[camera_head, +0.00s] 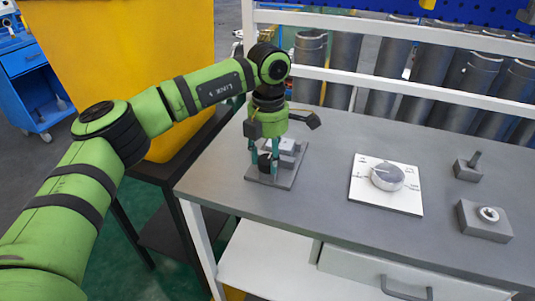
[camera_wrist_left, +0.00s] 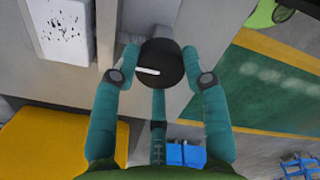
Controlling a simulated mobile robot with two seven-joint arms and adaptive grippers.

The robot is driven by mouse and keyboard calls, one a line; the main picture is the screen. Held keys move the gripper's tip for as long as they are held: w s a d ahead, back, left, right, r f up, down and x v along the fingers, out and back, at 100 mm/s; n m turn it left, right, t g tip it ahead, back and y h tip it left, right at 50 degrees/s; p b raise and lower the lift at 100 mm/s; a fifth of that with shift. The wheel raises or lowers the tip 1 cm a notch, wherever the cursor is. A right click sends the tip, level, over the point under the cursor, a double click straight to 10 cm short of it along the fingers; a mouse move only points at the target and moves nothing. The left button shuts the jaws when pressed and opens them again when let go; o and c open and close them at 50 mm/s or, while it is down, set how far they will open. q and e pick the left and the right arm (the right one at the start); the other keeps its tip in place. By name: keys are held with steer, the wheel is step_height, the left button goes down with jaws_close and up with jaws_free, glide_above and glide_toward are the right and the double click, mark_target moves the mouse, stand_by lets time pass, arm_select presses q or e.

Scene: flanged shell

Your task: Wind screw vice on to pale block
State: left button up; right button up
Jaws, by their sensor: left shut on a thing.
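The screw vice (camera_head: 283,178) stands on a flat grey base plate near the left end of the bench in the head view. A pale block (camera_head: 287,146) shows at the vice, partly hidden by my gripper; I cannot tell whether the jaws touch it. My left gripper (camera_head: 264,163) points down over the vice, with its fingers around a dark round knob (camera_head: 265,161). In the left wrist view the black knob (camera_wrist_left: 162,68) has a white line on its face. The teal fingers of my left gripper (camera_wrist_left: 160,75) surround it and are shut on it. My right gripper is out of view.
A white plate with a round grey dial (camera_head: 387,176) lies to the right on the bench (camera_head: 325,205). Further right are a small block with a lever (camera_head: 468,168) and a block with a ring (camera_head: 486,219). A yellow bin (camera_head: 130,60) stands behind my left arm.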

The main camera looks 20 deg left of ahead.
arm_select(q)
steer(key=m, duration=0.7)
steer(key=shift+w+d+r, duration=0.1)
steer(key=m, duration=0.4)
steer(key=shift+m, duration=1.4)
steer(key=shift+f, duration=0.2)
steer(key=shift+s+d, duration=0.1)
steer(key=shift+s, duration=0.1)
steer(key=o, duration=1.2)
steer(key=shift+c, duration=0.2)
steer(key=shift+r, duration=0.15)
